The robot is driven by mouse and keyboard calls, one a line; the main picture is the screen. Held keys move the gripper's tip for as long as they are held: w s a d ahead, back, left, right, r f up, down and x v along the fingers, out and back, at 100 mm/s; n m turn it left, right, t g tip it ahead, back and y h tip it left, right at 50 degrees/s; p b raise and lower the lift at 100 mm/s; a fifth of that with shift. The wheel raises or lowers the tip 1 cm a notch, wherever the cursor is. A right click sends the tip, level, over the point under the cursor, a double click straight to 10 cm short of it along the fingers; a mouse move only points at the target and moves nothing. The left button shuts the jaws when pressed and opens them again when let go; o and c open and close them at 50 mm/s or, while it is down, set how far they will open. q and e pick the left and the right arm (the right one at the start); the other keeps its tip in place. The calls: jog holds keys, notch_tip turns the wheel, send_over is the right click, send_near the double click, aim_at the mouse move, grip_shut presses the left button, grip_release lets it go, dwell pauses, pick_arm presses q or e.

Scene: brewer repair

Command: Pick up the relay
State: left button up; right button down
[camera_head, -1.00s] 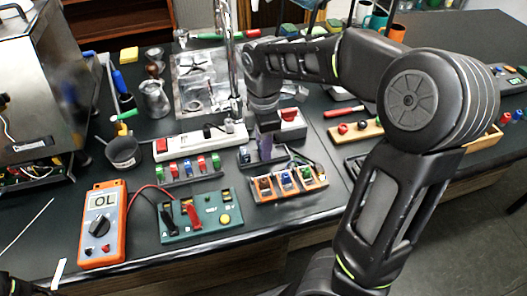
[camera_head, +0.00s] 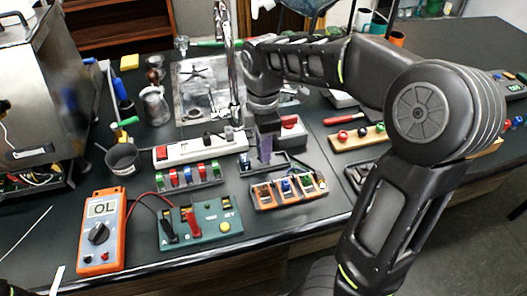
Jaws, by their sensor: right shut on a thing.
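My right gripper (camera_head: 265,150) points down over the middle of the bench, behind the orange-framed rack. It is shut on a small purplish, clear-looking block, which I take to be the relay (camera_head: 265,155). The fingers and the small size hide most of it. It is just above or within a dark shallow tray (camera_head: 280,168); I cannot tell whether they touch.
The orange-framed rack (camera_head: 258,197) with coloured parts stands in front. A green test board (camera_head: 203,243) and orange multimeter (camera_head: 101,230) are at front left. A white power strip (camera_head: 205,149) lies behind left. A metal machine (camera_head: 25,90) stands at far left.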

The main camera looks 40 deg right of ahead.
notch_tip(320, 180, up, 8)
dwell(0.4)
dwell(0.4)
